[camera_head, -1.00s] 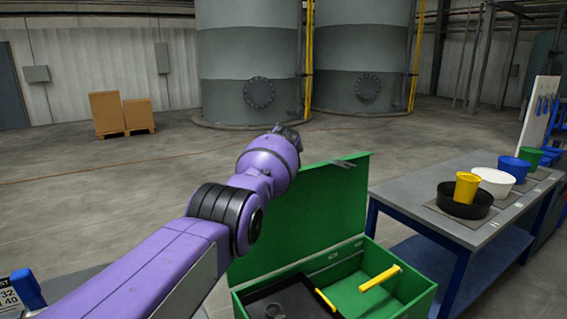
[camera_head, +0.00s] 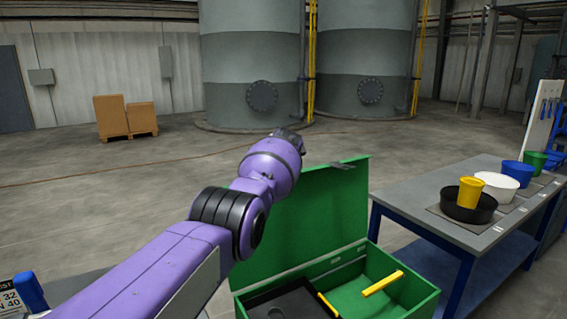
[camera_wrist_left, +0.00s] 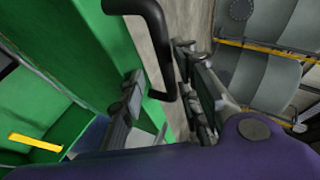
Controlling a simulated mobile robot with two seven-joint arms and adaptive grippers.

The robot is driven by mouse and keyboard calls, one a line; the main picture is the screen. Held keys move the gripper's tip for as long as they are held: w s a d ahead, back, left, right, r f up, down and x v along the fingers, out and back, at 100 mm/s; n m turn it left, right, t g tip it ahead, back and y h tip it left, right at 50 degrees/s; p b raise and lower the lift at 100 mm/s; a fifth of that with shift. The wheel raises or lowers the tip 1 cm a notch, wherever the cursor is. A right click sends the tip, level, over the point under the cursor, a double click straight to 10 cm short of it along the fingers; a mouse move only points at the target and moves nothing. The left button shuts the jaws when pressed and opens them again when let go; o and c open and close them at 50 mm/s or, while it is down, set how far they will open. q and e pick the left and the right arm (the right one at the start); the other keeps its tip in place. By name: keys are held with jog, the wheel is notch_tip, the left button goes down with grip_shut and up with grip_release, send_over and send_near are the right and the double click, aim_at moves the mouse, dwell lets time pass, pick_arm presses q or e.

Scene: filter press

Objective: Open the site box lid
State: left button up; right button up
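The green site box (camera_head: 405,308) stands at the lower middle of the head view. Its lid (camera_head: 325,215) is up, roughly upright at the back of the box, with the inside showing. My left gripper (camera_head: 342,166) is at the lid's top edge; only a fingertip shows there, the rest is hidden. In the left wrist view its two fingers (camera_wrist_left: 162,98) are spread apart, one by the green lid (camera_wrist_left: 85,45), the other beyond a black handle (camera_wrist_left: 158,50). The handle lies between them; I cannot tell whether they touch it. My right gripper is not in view.
A black tray (camera_head: 262,305) and a yellow bar (camera_head: 383,283) are in the box. To the right is a workbench (camera_head: 415,198) with a black pan (camera_head: 452,208), yellow cup (camera_head: 469,192), white bowl and buckets. Open floor lies behind the lid.

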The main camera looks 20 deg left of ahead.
pick_arm(q)
jog(key=v, duration=1.2)
jog(key=shift+f, duration=0.1)
dwell(0.5)
